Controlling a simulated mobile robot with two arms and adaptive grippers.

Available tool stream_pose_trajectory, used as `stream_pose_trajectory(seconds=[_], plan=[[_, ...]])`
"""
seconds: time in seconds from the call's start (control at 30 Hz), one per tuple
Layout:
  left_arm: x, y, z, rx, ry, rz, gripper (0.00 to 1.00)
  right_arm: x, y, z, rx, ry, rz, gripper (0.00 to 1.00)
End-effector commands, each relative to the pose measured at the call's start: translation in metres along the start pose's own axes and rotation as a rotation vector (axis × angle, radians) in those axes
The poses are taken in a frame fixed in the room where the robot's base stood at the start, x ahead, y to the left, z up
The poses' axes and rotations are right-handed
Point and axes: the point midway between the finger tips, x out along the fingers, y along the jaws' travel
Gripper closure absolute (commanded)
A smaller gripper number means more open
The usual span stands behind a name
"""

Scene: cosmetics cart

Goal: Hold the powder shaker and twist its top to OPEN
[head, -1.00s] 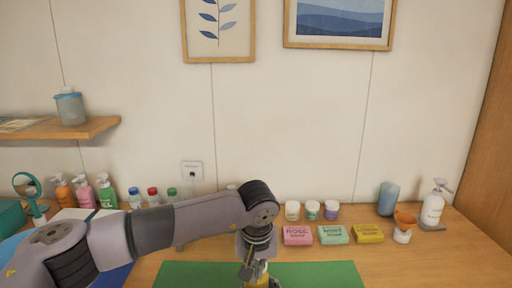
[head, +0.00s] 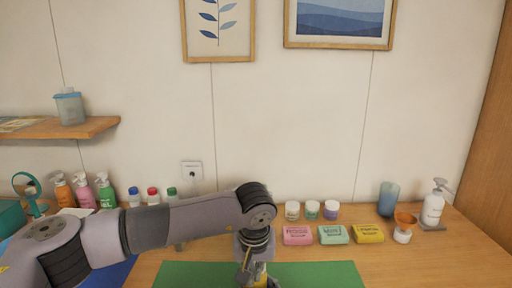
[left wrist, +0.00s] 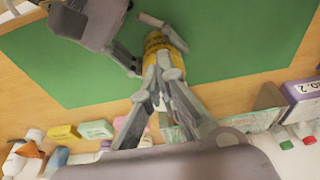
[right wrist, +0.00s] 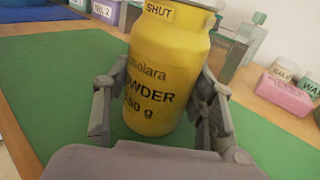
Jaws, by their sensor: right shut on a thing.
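The yellow powder shaker (right wrist: 155,85) stands upright over the green mat (right wrist: 60,75). Its label reads SHUT near the neck, and its pale top (right wrist: 205,3) is mostly cut off in the right wrist view. My right gripper (right wrist: 158,105) is shut on the shaker's body, one finger on each side. My left gripper (head: 253,268) points down at the shaker's top; its fingers draw together there in the left wrist view (left wrist: 163,65). They hide the top, so I cannot tell whether they grip it. The yellow body (left wrist: 157,42) shows beyond them.
Pink (head: 297,235), green (head: 333,234) and yellow (head: 368,233) soap boxes lie behind the mat, with small jars behind them. An orange-topped container (head: 403,226) and a pump bottle (head: 433,205) stand at the right. Much of the mat is bare.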

Motion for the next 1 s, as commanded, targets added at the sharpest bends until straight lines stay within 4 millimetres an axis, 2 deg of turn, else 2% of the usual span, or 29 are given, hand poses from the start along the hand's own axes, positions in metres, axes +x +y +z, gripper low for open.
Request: stream_pose_trajectory(seconds=[0.03, 0.5, 1.0], plan=[[-0.001, 0.0, 0.001, 0.002, -0.006, -0.003, 1.0, 0.002, -0.002, 0.006, 0.001, -0.01, -0.003, 0.79], [-0.054, 0.001, -0.013, 0.002, 0.0, 0.001, 1.0, 0.0, -0.002, 0.002, 0.001, -0.002, -0.004, 0.79], [-0.064, 0.004, -0.016, 0.001, 0.027, 0.012, 1.0, 0.0, -0.002, 0.001, 0.0, -0.001, -0.005, 0.79]])
